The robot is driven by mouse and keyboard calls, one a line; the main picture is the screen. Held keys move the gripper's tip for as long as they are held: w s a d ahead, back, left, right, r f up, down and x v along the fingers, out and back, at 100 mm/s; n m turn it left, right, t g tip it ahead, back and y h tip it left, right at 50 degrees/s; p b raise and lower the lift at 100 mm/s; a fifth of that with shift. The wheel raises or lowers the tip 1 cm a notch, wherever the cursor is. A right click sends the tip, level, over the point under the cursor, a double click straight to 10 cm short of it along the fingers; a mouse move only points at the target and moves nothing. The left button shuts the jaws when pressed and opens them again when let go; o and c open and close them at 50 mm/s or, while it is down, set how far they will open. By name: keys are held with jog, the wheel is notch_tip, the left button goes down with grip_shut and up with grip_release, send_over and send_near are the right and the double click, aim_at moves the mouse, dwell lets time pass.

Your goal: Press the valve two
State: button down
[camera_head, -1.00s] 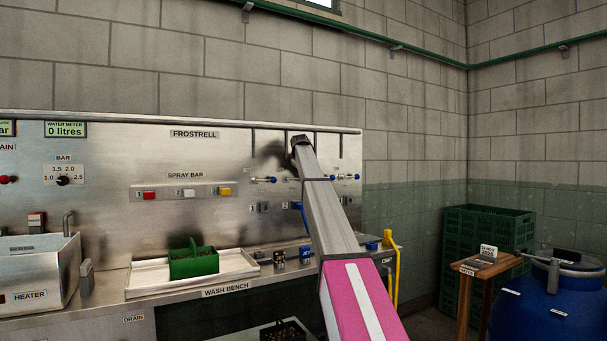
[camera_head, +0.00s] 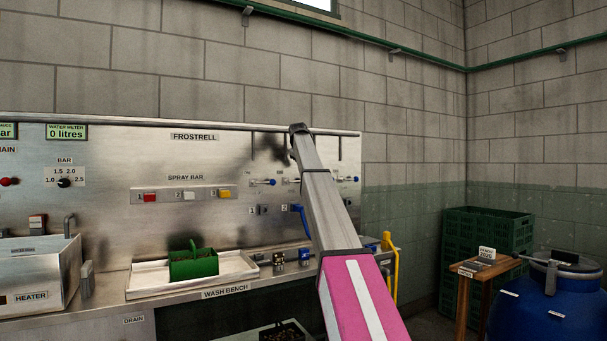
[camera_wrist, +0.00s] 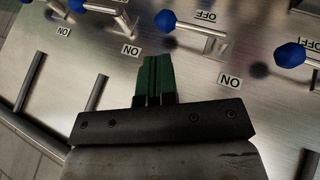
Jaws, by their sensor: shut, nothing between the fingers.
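Several lever valves with blue knobs line the steel panel. In the head view, one blue-tipped valve (camera_head: 262,181) is left of my arm and another (camera_head: 349,178) is right of it; my arm partly covers those between. Numbers 1 and 2 mark small fittings lower down, one with a blue handle (camera_head: 299,208). In the wrist view, a blue knob (camera_wrist: 166,20) sits just beyond my fingertips, with ON and OFF labels near the levers. I cannot tell which valve is two. My gripper (camera_wrist: 151,62) has green fingers, shut and empty, apparently short of the knob; my arm hides it in the head view.
A spray bar strip (camera_head: 184,194) with red, white and yellow buttons is left of the valves. A green basket (camera_head: 194,264) stands in a white tray (camera_head: 142,293) on the bench. Vertical rods (camera_wrist: 94,93) stick out near my gripper. A blue barrel (camera_head: 545,308) stands right.

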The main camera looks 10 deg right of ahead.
jog(key=v, duration=0.7)
jog(key=shift+d, duration=0.2)
jog(key=shift+w, duration=0.15)
